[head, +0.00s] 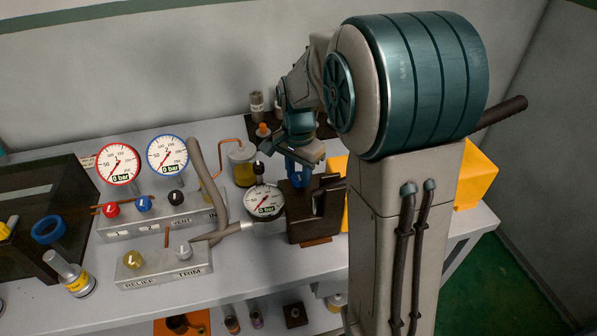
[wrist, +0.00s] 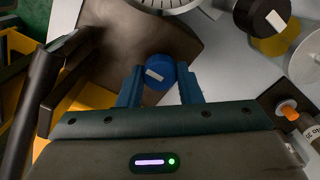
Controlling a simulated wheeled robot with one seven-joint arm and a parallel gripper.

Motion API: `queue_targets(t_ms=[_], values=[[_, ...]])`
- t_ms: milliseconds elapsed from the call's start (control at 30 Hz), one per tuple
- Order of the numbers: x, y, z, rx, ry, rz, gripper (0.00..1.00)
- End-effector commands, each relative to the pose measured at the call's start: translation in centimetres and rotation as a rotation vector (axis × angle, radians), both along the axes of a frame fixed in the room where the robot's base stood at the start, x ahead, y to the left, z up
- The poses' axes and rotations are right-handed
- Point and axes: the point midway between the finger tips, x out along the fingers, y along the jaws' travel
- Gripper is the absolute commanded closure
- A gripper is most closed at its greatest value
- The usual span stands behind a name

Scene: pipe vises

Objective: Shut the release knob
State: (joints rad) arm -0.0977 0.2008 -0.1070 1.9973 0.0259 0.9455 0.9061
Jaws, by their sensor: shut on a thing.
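A blue round knob (wrist: 160,72) with a white mark sits on a dark brown block (wrist: 135,35) in the wrist view; I take it as the release knob. My gripper (wrist: 159,80) has its two blue fingers on either side of it, shut on the knob. The white mark lies slightly tilted across the knob's top. In the head view my gripper (head: 299,178) is over the dark block (head: 310,222) at the bench's middle right. The knob itself cannot be told apart from the blue fingers there.
A dial gauge (head: 264,202) stands just left of the block, joined to a grey hose. Red-rimmed (head: 118,165) and blue-rimmed (head: 168,156) gauges reading 0 bar stand further left, above a panel with red, blue and black knobs. A jar (head: 242,165) is behind. Yellow bins (head: 478,178) are right.

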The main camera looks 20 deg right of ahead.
Motion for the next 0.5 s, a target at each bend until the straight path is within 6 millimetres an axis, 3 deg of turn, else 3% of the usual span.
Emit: queue_targets(t_ms=[367,400,467,500], values=[[0.13,-0.04,0.17,0.0,-0.005,-0.008,0.91],[0.13,-0.04,0.17,0.0,-0.005,-0.007,0.65],[0.13,-0.04,0.16,0.0,-0.005,-0.007,0.49],[0.12,-0.04,0.15,0.0,-0.005,-0.007,0.46]])
